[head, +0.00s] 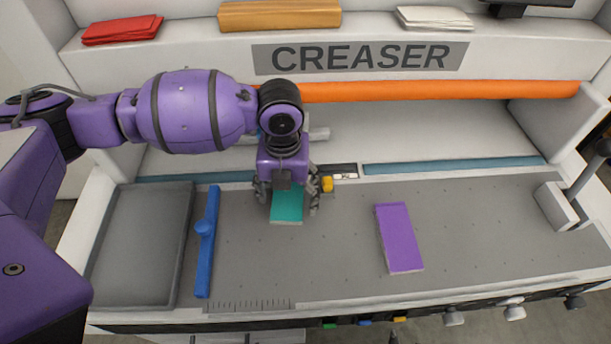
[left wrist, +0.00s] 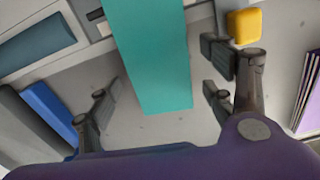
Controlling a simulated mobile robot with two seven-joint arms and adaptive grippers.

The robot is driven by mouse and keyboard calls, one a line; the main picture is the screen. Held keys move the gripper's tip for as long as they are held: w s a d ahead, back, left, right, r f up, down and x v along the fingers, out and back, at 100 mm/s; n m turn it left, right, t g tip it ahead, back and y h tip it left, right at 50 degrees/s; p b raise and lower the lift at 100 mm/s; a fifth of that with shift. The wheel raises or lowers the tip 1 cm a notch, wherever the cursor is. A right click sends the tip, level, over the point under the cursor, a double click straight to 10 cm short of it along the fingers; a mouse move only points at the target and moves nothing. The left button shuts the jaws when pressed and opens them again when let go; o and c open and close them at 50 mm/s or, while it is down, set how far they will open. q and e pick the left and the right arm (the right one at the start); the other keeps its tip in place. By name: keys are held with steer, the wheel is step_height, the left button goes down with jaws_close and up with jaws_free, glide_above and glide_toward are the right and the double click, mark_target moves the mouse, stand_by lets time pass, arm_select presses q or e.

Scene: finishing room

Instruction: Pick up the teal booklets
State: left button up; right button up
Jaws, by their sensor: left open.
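The teal booklets (head: 287,207) lie as a small stack on the grey bed of the creaser, left of centre. My left gripper (head: 287,201) is above them with its fingers open, one on either side of the stack, its wrist hiding their far end. In the left wrist view the teal booklets (left wrist: 155,60) run down between the open fingers of my left gripper (left wrist: 160,105). I cannot tell whether any finger touches them. My right gripper is not in view.
A blue bar (head: 206,240) lies left of the booklets, and a yellow block (head: 327,184) is close by the right finger. Purple booklets (head: 400,238) lie further right. An orange roller (head: 430,91) spans the back. The bed's front middle is clear.

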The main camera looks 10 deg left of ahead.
arm_select(q)
steer(key=c, duration=1.4)
steer(key=shift+c, duration=0.2)
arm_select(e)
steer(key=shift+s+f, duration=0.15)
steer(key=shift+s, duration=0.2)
